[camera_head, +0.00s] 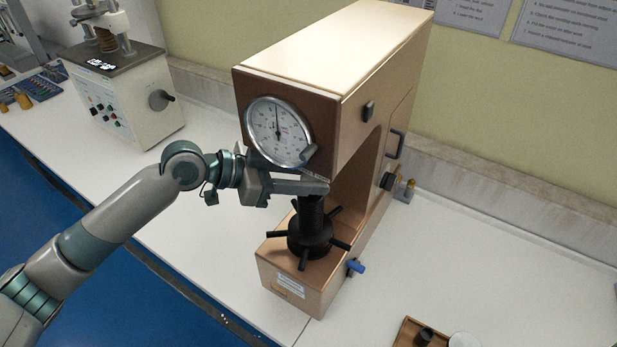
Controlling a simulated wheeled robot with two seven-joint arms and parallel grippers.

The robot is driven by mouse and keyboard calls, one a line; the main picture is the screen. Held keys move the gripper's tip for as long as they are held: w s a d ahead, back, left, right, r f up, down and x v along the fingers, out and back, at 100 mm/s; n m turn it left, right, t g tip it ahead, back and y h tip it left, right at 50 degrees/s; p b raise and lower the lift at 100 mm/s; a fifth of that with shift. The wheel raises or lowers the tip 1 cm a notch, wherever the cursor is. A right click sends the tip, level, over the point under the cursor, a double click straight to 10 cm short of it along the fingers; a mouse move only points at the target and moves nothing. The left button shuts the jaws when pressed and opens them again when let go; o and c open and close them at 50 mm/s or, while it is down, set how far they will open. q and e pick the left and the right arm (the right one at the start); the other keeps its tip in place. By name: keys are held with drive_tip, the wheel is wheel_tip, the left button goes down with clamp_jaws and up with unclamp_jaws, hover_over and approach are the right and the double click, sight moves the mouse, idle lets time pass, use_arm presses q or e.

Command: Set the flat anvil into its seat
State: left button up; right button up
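A brown hardness tester (345,75) with a round dial stands on the white bench. Its black elevating screw (311,212) rises from a spoked handwheel (309,236) below the dial. My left gripper (318,170) is at the top of this screw, just under the dial. Its two fingers appear spread, one at the dial's lower right edge and one across the screw top. The seat is hidden behind the fingers. I cannot make out the flat anvil there. A small dark cylindrical piece (424,335) sits in a wooden tray (405,333) at the bottom right. My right gripper is out of view.
Another tester (130,90) stands at the back left, beside a blue rack (40,88) of small parts. A pale round object (464,341) lies by the tray. A blue-handled lever (356,267) sticks out of the tester's base. The bench right of the tester is mostly clear.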

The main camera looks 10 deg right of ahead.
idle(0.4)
use_arm(q)
drive_tip(key=shift+f+b, duration=0.5)
drive_tip(key=shift+f, duration=0.05)
idle(0.4)
drive_tip(key=o, duration=1.1)
drive_tip(key=shift+f, duration=0.1)
drive_tip(key=shift+c, duration=1.3)
drive_tip(key=shift+a, duration=0.15)
